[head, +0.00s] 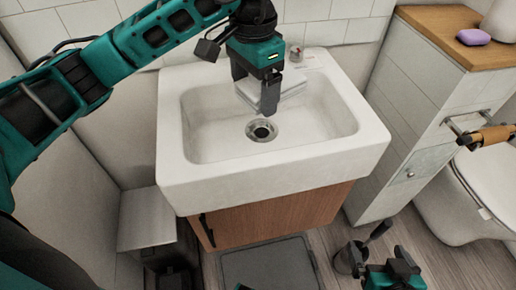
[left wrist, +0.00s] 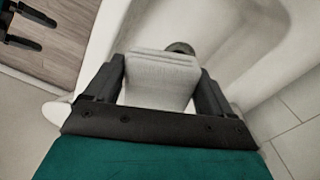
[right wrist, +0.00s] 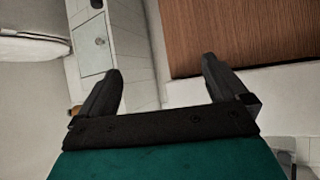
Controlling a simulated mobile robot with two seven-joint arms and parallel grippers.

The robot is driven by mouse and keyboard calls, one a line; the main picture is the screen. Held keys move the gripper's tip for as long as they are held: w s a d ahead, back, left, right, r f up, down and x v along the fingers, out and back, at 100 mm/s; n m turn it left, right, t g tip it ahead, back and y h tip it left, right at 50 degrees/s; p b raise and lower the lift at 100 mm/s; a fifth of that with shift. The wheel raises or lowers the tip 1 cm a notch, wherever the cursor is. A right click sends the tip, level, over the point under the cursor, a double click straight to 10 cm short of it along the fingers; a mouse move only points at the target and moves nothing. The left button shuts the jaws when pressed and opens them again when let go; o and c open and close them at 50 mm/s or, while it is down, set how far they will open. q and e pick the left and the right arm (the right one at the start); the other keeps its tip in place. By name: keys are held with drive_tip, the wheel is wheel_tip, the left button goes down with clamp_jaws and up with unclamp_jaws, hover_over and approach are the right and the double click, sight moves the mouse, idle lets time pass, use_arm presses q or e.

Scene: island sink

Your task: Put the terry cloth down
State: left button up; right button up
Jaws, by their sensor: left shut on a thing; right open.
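The terry cloth is a folded white-grey stack; it shows in the left wrist view (left wrist: 162,78) between the two fingers. In the head view the cloth (head: 292,86) shows partly behind my left gripper (head: 268,100), over the white sink basin (head: 215,135). My left gripper is shut on the cloth, above the back part of the basin near the drain. Whether the cloth touches the basin I cannot tell. My right gripper (head: 395,272) is low at the bottom right, open and empty; its spread fingers show in the right wrist view (right wrist: 162,90).
A wooden cabinet (head: 275,212) hangs under the sink. A grey bin (head: 147,218) stands at left. A toilet brush holder (head: 350,258) and a toilet (head: 455,205) are at right. A purple soap (head: 473,37) lies on the wooden ledge (head: 430,22). A dark mat (head: 270,265) lies on the floor.

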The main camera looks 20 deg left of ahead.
sight(255, 149)
use_arm(q)
wheel_tip(255, 149, down, 17)
drive_tip(key=shift+f+b, duration=0.15)
drive_tip(key=shift+b, duration=0.85)
drive_tip(key=o, duration=0.9)
drive_tip(key=shift+c, duration=0.2)
wheel_tip(255, 149, up, 13)
drive_tip(key=shift+f+p, duration=0.2)
drive_tip(key=shift+p, duration=0.65)
